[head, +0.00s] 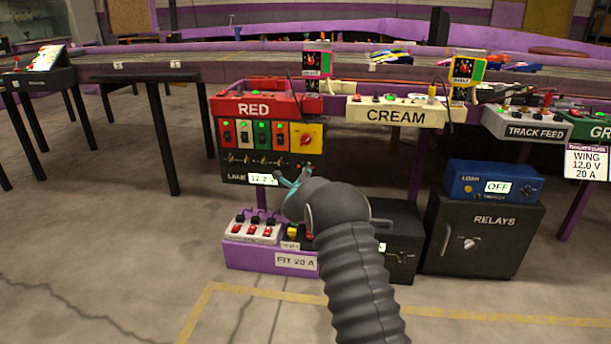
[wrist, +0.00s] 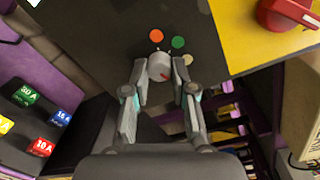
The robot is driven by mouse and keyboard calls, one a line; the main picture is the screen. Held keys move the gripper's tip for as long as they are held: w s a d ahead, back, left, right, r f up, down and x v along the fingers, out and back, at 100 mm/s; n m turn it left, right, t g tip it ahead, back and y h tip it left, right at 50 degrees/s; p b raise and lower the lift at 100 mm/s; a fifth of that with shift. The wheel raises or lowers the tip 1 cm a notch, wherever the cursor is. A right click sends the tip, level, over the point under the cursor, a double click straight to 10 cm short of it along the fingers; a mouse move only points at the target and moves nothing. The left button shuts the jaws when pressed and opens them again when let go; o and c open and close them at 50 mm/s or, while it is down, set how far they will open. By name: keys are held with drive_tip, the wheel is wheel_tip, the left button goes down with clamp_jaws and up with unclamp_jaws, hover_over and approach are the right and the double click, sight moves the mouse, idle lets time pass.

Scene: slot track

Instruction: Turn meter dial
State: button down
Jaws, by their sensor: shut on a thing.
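The meter dial (wrist: 160,67) is a small round grey knob on a dark panel (wrist: 115,30) in the wrist view. A red mark on it points toward the lower right. An orange dot (wrist: 156,36), a green dot (wrist: 178,42) and a cream dot (wrist: 187,60) sit around its upper and right side. My gripper (wrist: 160,73) is shut on the dial, one finger on each side. In the head view my gripper (head: 291,187) is at the lower right of the RED panel (head: 235,168), beside a display (head: 262,179) that appears to read 12.2 V. The dial is hidden there.
A yellow plate with a red rotary knob (head: 306,139) is above the dial. A purple FIT 20 A tray (head: 245,257) with fuses is below.

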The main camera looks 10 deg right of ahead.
drive_tip(key=c, duration=1)
unclamp_jaws()
drive_tip(key=shift+o, duration=0.2)
drive_tip(key=v, duration=1.2)
